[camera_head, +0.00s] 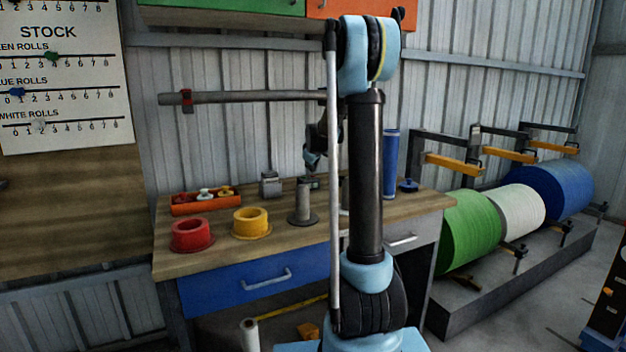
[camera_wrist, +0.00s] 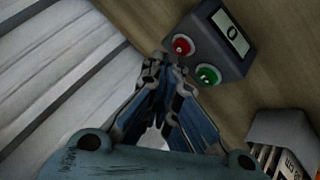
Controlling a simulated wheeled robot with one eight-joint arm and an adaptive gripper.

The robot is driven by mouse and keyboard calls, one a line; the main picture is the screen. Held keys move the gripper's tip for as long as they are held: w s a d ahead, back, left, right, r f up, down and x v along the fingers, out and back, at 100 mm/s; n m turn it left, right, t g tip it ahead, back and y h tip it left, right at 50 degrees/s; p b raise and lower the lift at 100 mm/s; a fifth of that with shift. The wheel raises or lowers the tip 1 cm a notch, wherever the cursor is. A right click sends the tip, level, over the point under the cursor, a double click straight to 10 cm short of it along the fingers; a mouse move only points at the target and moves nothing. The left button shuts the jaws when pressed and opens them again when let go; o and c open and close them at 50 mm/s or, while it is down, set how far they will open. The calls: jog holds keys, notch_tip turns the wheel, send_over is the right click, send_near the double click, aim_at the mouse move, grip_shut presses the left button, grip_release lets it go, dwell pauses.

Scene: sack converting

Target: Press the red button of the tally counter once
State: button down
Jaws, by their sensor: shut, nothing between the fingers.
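The tally counter (camera_wrist: 232,52) is a dark grey box in the wrist view, with a light display that appears to read 0. Its red button (camera_wrist: 183,45) and green button (camera_wrist: 208,75) sit side by side on the face below the display. My gripper (camera_wrist: 165,66) is shut and empty. Its fingertips appear just short of the red button in the picture, with the green button to their right. I cannot tell whether the tips touch the counter. In the head view my gripper (camera_head: 312,160) is small and partly hidden by my arm, over the back of the workbench.
A grey device (camera_wrist: 283,145) stands near the counter. On the workbench (camera_head: 200,262) are a red ring (camera_head: 191,235), a yellow ring (camera_head: 251,222), a grey spindle (camera_head: 303,203) and an orange tray (camera_head: 206,209). A corrugated wall (camera_head: 240,130) rises close behind.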

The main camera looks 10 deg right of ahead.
jog(key=shift+r, duration=0.2)
jog(key=shift+r, duration=2.45)
jog(key=s+f+m+g, duration=0.2)
jog(key=s, duration=1.3)
jog(key=s+f+m+g, duration=0.1)
jog(key=s+f+m, duration=0.15)
jog(key=s, duration=1.25)
jog(key=s+f+m+g, duration=0.1)
jog(key=s+f, duration=0.4)
jog(key=s, duration=0.3)
jog(key=s+f+m+g, duration=0.1)
jog(key=s+f+m, duration=0.1)
jog(key=s+f, duration=0.3)
jog(key=s+d+f+m+g, duration=0.1)
jog(key=s+f, duration=0.3)
jog(key=s, duration=0.9)
jog(key=shift+s+f+g, duration=0.15)
jog(key=shift+f+g, duration=0.25)
jog(key=shift+g, duration=0.1)
